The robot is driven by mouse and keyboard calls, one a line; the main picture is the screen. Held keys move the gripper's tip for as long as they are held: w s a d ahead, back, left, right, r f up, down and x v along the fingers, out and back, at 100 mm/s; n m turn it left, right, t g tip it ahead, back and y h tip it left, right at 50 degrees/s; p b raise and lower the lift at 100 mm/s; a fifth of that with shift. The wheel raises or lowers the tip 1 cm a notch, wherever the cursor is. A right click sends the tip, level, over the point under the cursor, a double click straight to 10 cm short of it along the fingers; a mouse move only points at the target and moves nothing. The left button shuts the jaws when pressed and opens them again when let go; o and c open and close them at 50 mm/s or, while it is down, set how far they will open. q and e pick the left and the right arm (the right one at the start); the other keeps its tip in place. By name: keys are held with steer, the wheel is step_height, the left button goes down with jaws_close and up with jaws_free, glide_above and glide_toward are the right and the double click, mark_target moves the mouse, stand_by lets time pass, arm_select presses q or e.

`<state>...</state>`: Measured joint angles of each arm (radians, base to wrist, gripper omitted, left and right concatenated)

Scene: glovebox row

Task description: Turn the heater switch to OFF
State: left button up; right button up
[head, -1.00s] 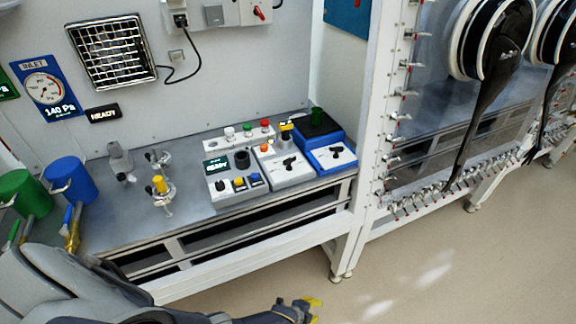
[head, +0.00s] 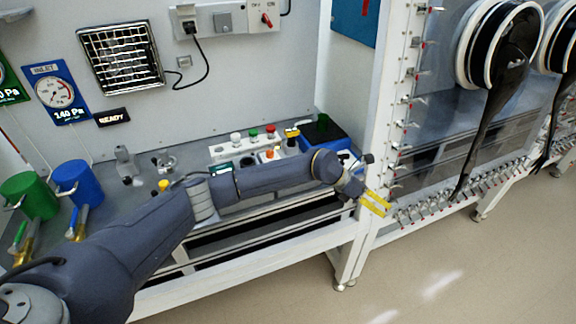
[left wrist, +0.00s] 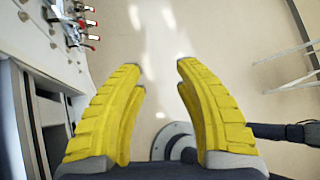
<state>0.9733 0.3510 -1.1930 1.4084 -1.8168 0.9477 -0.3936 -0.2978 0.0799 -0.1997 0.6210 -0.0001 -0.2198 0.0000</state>
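My left gripper (head: 375,203) is at the bench's front right corner, beside the white frame post, away from both boxes. In the left wrist view its yellow fingers (left wrist: 160,105) are apart with nothing between them. My right gripper is not in view.
Green (head: 30,197) and blue (head: 73,181) canisters stand at the bench's left. A white button strip (head: 225,151) lies behind my arm. A black plug cord (head: 207,65) hangs on the wall. A glovebox with black gloves (head: 497,70) and clamps stands right. The floor is clear.

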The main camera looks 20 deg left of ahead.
arm_select(q)
steer(key=w+a+r+n+g+y, duration=0.1)
steer(key=a+r+y, duration=0.4)
steer(key=a+r, duration=0.75)
steer(key=w+a+r+n+y, duration=0.15)
steer(key=a+r+y, duration=0.45)
steer(key=a+r, duration=0.7)
steer(key=f, duration=0.6)
steer(key=a+f, duration=0.1)
steer(key=f, duration=1.1)
steer(key=shift+s+a+f, duration=0.1)
steer(key=shift+s+a, duration=0.1)
steer(key=shift+s, duration=0.2)
jaws_close()
